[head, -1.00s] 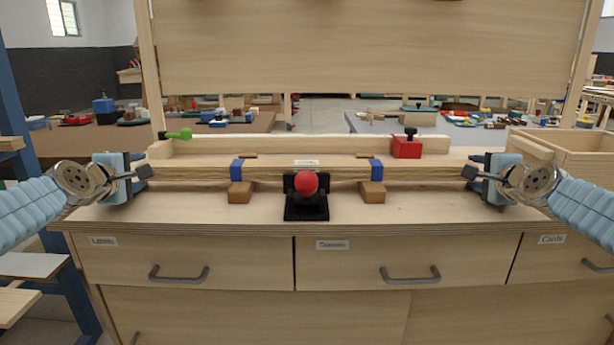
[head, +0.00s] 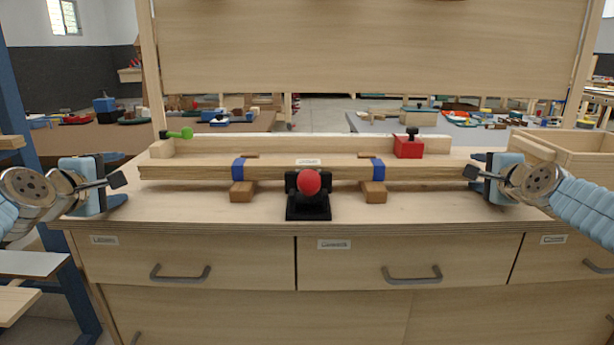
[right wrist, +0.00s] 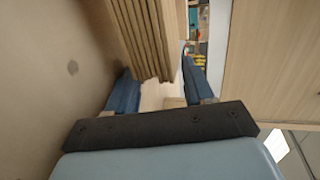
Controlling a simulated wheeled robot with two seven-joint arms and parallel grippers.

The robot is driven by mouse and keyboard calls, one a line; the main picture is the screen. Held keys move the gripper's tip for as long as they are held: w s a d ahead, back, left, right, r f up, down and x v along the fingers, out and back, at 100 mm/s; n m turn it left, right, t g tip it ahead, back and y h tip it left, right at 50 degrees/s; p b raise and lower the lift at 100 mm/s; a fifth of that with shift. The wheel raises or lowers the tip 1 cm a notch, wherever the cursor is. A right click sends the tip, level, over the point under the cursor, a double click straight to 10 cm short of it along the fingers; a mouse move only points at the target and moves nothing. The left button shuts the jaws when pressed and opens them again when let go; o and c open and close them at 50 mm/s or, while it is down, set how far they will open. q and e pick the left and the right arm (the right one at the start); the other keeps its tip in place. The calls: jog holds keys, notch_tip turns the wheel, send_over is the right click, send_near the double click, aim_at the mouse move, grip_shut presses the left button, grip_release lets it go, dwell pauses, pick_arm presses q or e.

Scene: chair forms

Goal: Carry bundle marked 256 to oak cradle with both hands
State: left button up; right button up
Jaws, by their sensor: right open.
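The bundle (head: 430,171) is a long stack of thin pale wood strips with two blue bands and a white label (head: 307,162) too small to read. It lies level on two small wooden blocks (head: 242,191) on the bench; I cannot tell whether these are the oak cradle. My left gripper (head: 118,180) looks open and empty, apart from the bundle's left end. My right gripper (head: 472,172) is at the bundle's right end. In the right wrist view the strip ends (right wrist: 150,55) show just ahead of and between its open fingers (right wrist: 158,92).
A red ball on a black stand (head: 308,195) stands in front of the bundle's middle. Behind lie a pale rail (head: 300,145), a red block (head: 408,148) and a green piece (head: 180,134). An open wooden box (head: 575,160) stands at the right. Drawers are below.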

jog(key=shift+s+d+f, duration=0.3)
jog(key=shift+s+f, duration=0.2)
jog(key=shift+f, duration=0.05)
pick_arm(q)
jog(key=shift+s+d+r, duration=0.1)
jog(key=shift+d+r, duration=0.05)
jog(key=shift+d, duration=0.05)
pick_arm(e)
jog(key=v, duration=0.6)
jog(key=shift+s+a+r, duration=0.2)
jog(key=shift+r, duration=0.2)
jog(key=shift+s+a+r, duration=0.1)
jog(key=shift+s+r, duration=0.1)
jog(key=shift+s, duration=0.1)
